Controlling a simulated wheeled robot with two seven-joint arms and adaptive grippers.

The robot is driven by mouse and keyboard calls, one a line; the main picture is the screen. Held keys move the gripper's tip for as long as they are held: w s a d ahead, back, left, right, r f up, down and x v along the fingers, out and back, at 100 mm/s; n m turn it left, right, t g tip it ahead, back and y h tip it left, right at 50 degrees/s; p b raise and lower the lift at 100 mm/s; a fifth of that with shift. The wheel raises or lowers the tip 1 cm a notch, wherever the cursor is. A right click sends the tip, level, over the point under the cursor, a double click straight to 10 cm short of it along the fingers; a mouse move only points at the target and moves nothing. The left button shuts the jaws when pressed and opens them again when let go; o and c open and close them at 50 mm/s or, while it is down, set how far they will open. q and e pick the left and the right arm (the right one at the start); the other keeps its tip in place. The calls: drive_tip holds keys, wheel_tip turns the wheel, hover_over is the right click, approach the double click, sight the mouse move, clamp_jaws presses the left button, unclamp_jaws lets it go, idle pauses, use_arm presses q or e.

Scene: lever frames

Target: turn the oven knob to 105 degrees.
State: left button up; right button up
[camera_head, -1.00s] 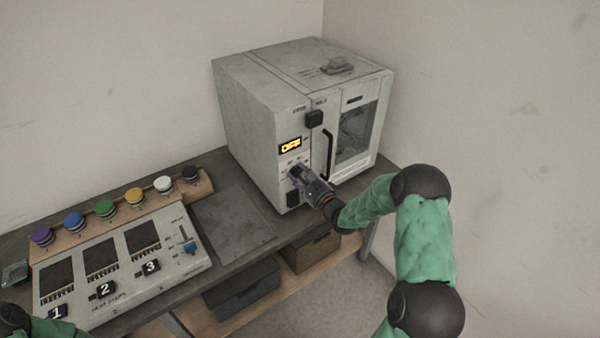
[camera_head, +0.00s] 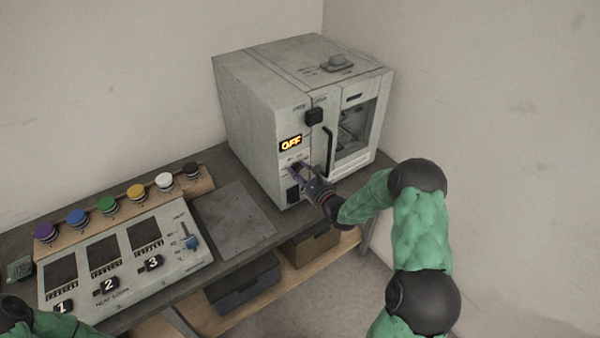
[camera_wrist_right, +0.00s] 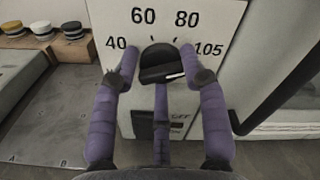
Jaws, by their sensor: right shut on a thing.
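In the head view my right gripper (camera_head: 299,170) hides most of the knob. My left gripper does not show; only part of that arm is at the lower left.
A black door handle (camera_head: 328,152) stands just right of my right gripper. A panel with numbered slots (camera_head: 185,268) and a row of coloured buttons (camera_head: 136,191) lie on the bench to the left.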

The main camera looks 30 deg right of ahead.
drive_tip(key=o, duration=1.1)
drive_tip(key=shift+o, duration=0.2)
drive_tip(key=s, duration=1.2)
drive_tip(key=shift+d, duration=0.45)
drive_tip(key=s+a+f+n+g+y, duration=0.1)
drive_tip(key=a+f+n+g, duration=0.3)
drive_tip(key=a+f+n, duration=0.4)
drive_tip(key=s+a+f+n+g, duration=0.2)
drive_tip(key=a+f+n+g, duration=0.15)
drive_tip(key=a+f, duration=0.55)
drive_tip(key=s+a+f+n+g+y, duration=0.1)
drive_tip(key=s+a+f+n+g, duration=0.4)
drive_tip(key=s, duration=0.4)
drive_tip(key=s+a+f+n+g, duration=0.5)
drive_tip(key=s+a+f+n, duration=0.1)
drive_tip(key=s+n, duration=0.3)
drive_tip(key=shift+s+a+f+y+b, duration=0.35)
drive_tip(key=shift+s+a+y+b, duration=0.1)
drive_tip(key=shift+s+a, duration=0.3)
